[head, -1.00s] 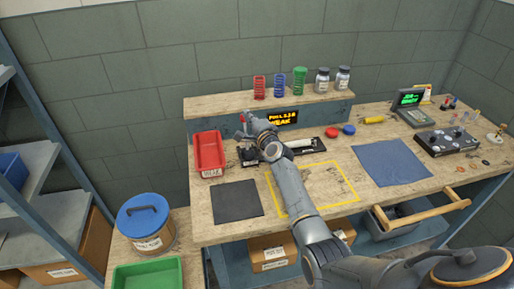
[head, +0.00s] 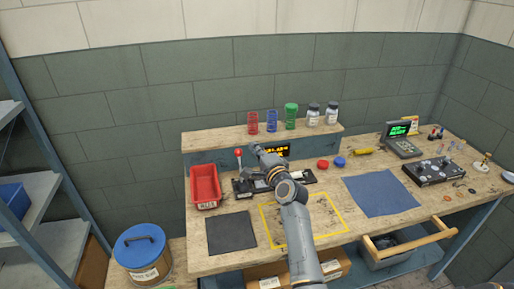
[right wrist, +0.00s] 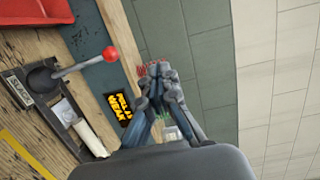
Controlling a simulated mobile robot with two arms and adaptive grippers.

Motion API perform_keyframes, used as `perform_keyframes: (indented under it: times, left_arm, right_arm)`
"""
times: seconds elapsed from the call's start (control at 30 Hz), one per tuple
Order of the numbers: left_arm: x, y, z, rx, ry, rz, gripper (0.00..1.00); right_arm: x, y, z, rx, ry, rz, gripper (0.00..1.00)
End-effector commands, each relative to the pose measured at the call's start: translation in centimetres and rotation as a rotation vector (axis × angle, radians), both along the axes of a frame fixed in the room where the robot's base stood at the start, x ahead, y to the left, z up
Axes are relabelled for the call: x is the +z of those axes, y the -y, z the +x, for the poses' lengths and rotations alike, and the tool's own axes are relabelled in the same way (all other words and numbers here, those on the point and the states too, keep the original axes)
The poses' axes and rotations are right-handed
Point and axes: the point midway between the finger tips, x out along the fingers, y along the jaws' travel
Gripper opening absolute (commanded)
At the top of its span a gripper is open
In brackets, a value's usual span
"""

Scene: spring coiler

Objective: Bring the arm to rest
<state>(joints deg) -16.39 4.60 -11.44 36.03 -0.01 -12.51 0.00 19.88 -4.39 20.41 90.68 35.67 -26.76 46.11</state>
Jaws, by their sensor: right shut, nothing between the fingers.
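My right arm reaches over the workbench from below in the head view. My right gripper (head: 257,149) is shut and empty, in front of the small shelf at the back. In the right wrist view its fingers (right wrist: 160,75) are closed together with nothing held. A lever with a red knob (head: 238,153) stands just left of the gripper, apart from it. The same red knob (right wrist: 110,54) shows in the right wrist view. The coiler device (head: 303,177) is partly hidden behind my arm. My left gripper is not in view.
A red tray (head: 205,185) and a black mat (head: 231,233) lie to the left. A blue cloth (head: 381,196) and control box (head: 435,172) lie to the right. Springs and jars stand on the shelf (head: 215,139). An open drawer (head: 410,243) sticks out at the front right.

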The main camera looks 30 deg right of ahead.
Motion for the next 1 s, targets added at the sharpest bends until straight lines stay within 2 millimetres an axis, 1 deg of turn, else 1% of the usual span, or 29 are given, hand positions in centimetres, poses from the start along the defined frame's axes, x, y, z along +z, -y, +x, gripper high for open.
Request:
perform_keyframes:
  times: [0.1, 0.33, 0.73, 0.8, 0.87, 0.97, 1.0]
  left_arm:
    - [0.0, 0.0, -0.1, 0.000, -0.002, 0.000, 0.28]
    - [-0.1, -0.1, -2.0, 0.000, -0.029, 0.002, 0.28]
    - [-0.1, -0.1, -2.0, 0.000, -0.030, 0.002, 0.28]
    - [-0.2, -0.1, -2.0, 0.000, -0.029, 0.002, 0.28]
    - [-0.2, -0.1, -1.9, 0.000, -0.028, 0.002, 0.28]
    - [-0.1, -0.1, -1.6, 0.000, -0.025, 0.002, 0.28]
    - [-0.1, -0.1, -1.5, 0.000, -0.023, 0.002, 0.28]
  right_arm:
    - [0.4, 0.0, -0.7, -0.001, -0.001, 0.002, 0.00]
    - [0.6, 0.0, -1.0, -0.001, -0.002, 0.001, 0.00]
    - [0.4, -0.1, -1.1, 0.004, -0.008, -0.010, 0.00]
    - [-0.4, -0.7, -1.8, 0.024, -0.037, -0.060, 0.00]
    - [-1.9, -1.6, -3.2, 0.062, -0.091, -0.146, 0.00]
    - [-5.7, -4.1, -7.0, 0.169, -0.225, -0.367, 0.00]
    - [-7.5, -5.2, -9.0, 0.227, -0.289, -0.469, 0.00]
